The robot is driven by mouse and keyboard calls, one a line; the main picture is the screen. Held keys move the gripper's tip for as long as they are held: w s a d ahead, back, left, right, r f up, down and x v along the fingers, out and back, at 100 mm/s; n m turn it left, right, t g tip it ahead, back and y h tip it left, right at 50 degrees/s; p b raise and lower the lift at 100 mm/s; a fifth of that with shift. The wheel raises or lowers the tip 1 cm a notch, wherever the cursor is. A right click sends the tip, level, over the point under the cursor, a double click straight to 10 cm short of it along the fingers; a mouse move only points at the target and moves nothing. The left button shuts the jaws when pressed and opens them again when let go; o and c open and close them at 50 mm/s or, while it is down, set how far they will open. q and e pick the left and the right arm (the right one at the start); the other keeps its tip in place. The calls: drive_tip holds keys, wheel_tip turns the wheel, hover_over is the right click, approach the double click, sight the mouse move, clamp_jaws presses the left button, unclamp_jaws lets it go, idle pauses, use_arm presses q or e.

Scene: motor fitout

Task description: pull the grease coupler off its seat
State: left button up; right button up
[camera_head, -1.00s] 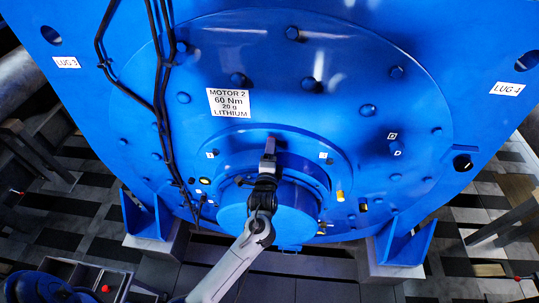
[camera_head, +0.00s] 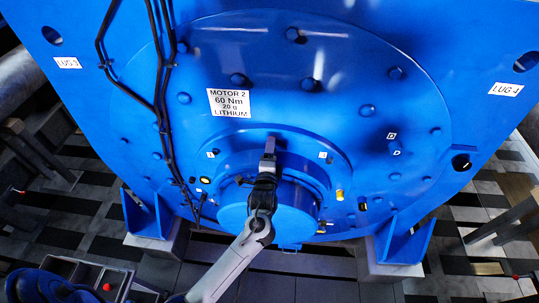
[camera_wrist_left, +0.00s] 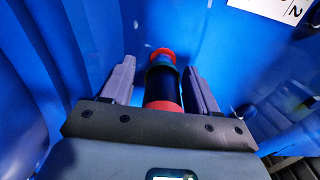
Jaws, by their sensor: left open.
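The grease coupler (camera_wrist_left: 163,84) shows in the left wrist view as a dark cylinder with a red end and a red band. It stands out from the blue motor face. My left gripper (camera_head: 269,148) is at the motor's lower hub in the head view, and its arm hides the coupler there. In the left wrist view its two grey fingers stand open, one on each side of the coupler, with a gap showing on both sides. The coupler's seat cannot be made out clearly. My right gripper is not in view.
The blue motor (camera_head: 330,75) fills the back, with bolts and a white label (camera_head: 229,103). Black cables (camera_head: 163,90) run down left of the hub. Small brass fittings, one at the right (camera_head: 339,195), sit around the hub. A grey tray (camera_head: 62,268) stands lower left.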

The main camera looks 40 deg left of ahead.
use_arm(q)
drive_tip(key=shift+a+r+p, duration=0.2)
drive_tip(key=shift+a+p, duration=0.05)
drive_tip(key=shift+p, duration=0.15)
drive_tip(key=shift+c, duration=0.3)
clamp_jaws()
drive_tip(key=shift+s+d+r+p, duration=0.1)
drive_tip(key=shift+d+r+p, duration=0.1)
drive_tip(key=shift+r+p, duration=0.3)
drive_tip(key=shift+s+d+f, duration=0.1)
drive_tip(key=shift+s+f, duration=0.05)
drive_tip(key=shift+s+d+p, duration=0.35)
drive_tip(key=shift+s+p, duration=0.15)
drive_tip(key=shift+p, duration=0.15)
drive_tip(key=shift+p+v, duration=1.2)
drive_tip(key=shift+v, duration=0.6)
